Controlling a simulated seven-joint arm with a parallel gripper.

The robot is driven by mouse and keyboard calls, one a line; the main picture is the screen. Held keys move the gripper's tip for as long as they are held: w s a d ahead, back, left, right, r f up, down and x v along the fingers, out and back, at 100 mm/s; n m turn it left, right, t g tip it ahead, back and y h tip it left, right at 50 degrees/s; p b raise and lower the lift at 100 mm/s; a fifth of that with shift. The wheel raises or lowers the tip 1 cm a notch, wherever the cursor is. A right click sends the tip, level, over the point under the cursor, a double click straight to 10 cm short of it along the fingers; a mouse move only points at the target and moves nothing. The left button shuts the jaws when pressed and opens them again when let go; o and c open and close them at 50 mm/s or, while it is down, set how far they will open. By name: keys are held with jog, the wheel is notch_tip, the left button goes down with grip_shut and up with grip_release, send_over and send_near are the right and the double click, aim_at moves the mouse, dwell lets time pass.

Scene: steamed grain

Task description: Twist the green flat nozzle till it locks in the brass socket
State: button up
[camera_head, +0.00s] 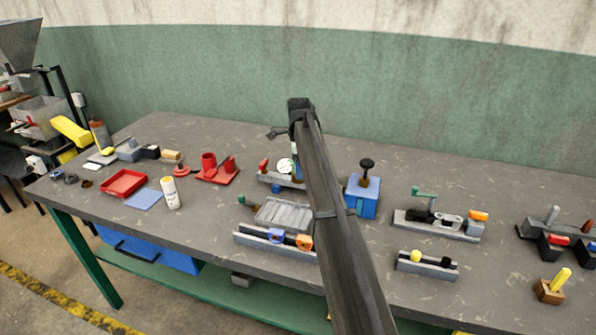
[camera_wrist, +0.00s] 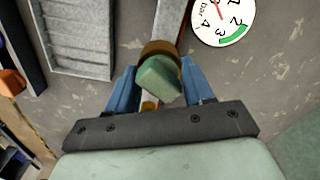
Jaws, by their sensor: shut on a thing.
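The green flat nozzle (camera_wrist: 158,79) is in the middle of the wrist view, between the two blue fingers of my gripper (camera_wrist: 160,86). My gripper is shut on it. The brass socket (camera_wrist: 153,48) shows as a brown-gold ring right behind the nozzle, at the end of a grey bar (camera_wrist: 172,18). The nozzle overlaps the ring's mouth; I cannot tell how deep it sits or whether it is locked. In the head view my dark arm crosses the middle and hides the nozzle, the socket and my fingertips.
A white dial gauge (camera_wrist: 224,16) stands close to the right of the socket. A grey ribbed tray (camera_wrist: 76,36) lies to the left. In the head view, a blue block (camera_head: 362,198) with a black knob stands right of my arm.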

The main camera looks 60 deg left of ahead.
jog(key=m, duration=0.5)
jog(key=shift+s, duration=0.1)
jog(key=shift+m, duration=0.3)
jog(key=m, duration=0.6)
jog(key=o, duration=1.3)
jog(key=shift+r, duration=0.15)
jog(key=shift+r, duration=3.35)
